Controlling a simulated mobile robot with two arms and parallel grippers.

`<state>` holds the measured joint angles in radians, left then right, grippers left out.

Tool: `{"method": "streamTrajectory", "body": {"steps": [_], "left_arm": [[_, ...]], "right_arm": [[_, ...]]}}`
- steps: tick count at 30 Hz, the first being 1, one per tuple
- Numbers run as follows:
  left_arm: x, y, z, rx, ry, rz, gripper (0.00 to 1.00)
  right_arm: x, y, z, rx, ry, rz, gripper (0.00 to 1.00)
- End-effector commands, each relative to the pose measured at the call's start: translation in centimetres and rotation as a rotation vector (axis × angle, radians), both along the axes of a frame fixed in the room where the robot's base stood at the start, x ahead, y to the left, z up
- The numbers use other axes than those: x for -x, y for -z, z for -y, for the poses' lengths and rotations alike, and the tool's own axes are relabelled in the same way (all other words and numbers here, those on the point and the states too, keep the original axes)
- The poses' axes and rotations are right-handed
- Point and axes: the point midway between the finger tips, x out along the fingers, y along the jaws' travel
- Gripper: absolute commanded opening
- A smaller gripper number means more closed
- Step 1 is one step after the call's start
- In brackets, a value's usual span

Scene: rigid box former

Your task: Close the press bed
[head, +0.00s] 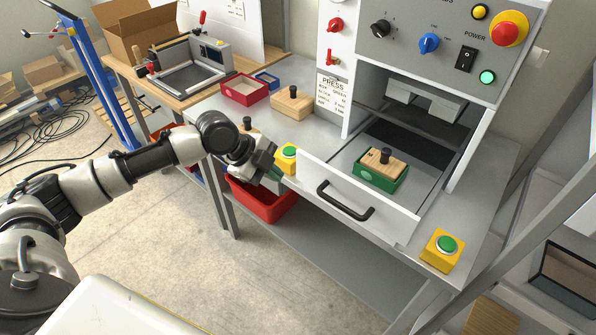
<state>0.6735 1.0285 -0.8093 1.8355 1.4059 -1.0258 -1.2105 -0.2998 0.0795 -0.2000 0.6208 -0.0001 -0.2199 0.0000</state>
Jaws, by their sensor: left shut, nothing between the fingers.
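The press bed (318,176) is a grey drawer pulled out toward me from under the press (405,40). Its front panel has a black bar handle (345,201). On the bed sits a green box (372,176) with a wooden block (385,163) with a black knob in it. My left gripper (276,175) is shut and empty, left of the drawer front, beside the left yellow button box (287,158), and apart from the handle. My right gripper is not in view.
A second yellow button box (441,249) with a green button stands at the right front. A wooden block (291,103), a red tray (245,89) and a blue tray (267,80) lie on the table's left. A red bin (263,205) is below.

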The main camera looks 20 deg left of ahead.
Motion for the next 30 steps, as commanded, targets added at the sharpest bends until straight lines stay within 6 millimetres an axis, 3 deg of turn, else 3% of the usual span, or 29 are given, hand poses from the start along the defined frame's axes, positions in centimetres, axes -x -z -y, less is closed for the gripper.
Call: {"method": "streamTrajectory", "body": {"steps": [7, 15, 30], "left_arm": [[-1.8, 4.1, 2.8, 0.002, 0.0, -0.001, 0.0], [-5.1, 3.8, 3.5, 0.002, -0.004, 0.001, 0.0], [-5.6, 4.0, 3.7, 0.001, -0.002, 0.001, 0.0]], "right_arm": [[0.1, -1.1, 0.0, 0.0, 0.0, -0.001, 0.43], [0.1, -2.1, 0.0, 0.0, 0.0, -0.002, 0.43], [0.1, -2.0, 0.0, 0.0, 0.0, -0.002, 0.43]]}}
